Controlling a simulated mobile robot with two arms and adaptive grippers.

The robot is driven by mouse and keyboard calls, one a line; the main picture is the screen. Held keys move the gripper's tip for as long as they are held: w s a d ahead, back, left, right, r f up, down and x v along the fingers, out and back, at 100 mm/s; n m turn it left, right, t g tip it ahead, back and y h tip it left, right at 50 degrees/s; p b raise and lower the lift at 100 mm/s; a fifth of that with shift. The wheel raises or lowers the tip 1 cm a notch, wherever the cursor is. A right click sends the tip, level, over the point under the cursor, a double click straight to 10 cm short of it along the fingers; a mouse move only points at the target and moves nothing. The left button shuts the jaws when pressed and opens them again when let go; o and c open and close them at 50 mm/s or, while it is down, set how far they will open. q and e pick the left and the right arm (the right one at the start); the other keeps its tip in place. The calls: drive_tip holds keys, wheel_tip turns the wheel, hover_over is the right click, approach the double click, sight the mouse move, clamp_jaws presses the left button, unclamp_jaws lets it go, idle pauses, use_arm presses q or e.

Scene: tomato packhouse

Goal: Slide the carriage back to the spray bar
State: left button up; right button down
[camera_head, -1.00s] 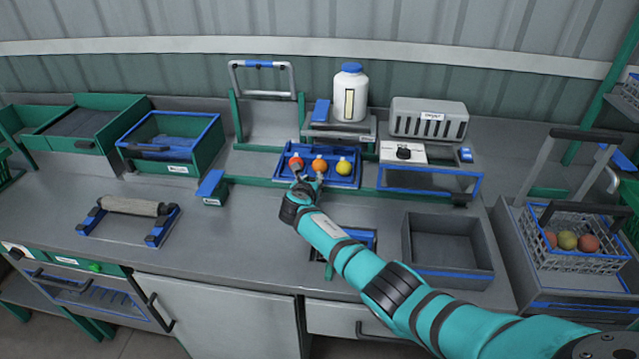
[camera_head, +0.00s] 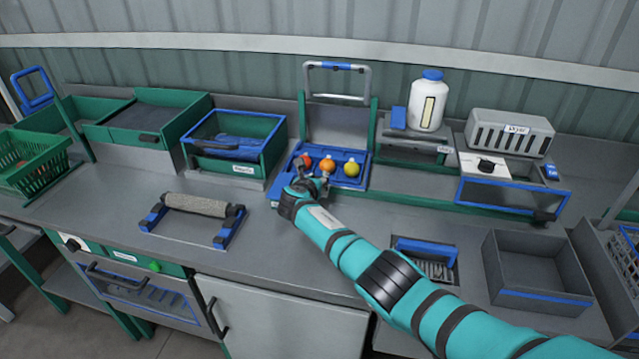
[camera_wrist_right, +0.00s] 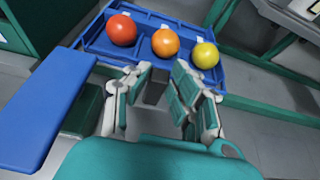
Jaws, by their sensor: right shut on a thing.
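The carriage (camera_head: 352,181) is a blue tray holding a red, an orange and a yellow tomato in a row; it also shows in the right wrist view (camera_wrist_right: 143,54). It sits on the bench in front of the upright frame whose grey bar (camera_head: 338,67) has a blue middle, probably the spray bar. My right gripper (camera_head: 306,183) is at the carriage's front edge. In the wrist view its fingers (camera_wrist_right: 158,92) are closed around a grey part at that edge, mostly hidden between them. My left gripper is out of view.
A blue-topped block (camera_wrist_right: 42,118) lies close to the carriage's left end. A green bin (camera_head: 225,163) stands left; a roller stand (camera_head: 198,205) is at front left. A white bottle (camera_head: 428,105) stands on a platform at right. A grey open box (camera_head: 537,275) is at front right.

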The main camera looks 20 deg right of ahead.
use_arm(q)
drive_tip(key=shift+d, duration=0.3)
use_arm(e)
drive_tip(key=shift+w+a+r, duration=0.1)
drive_tip(key=shift+a+r, duration=0.1)
drive_tip(key=shift+a, duration=0.05)
drive_tip(key=c, duration=1.5)
unclamp_jaws()
drive_tip(key=o, duration=0.3)
drive_tip(key=shift+w+a+f, duration=0.1)
drive_tip(key=shift+a, duration=0.05)
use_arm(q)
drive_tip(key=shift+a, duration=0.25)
use_arm(e)
drive_tip(key=shift+o, duration=0.2)
drive_tip(key=v, duration=1.2)
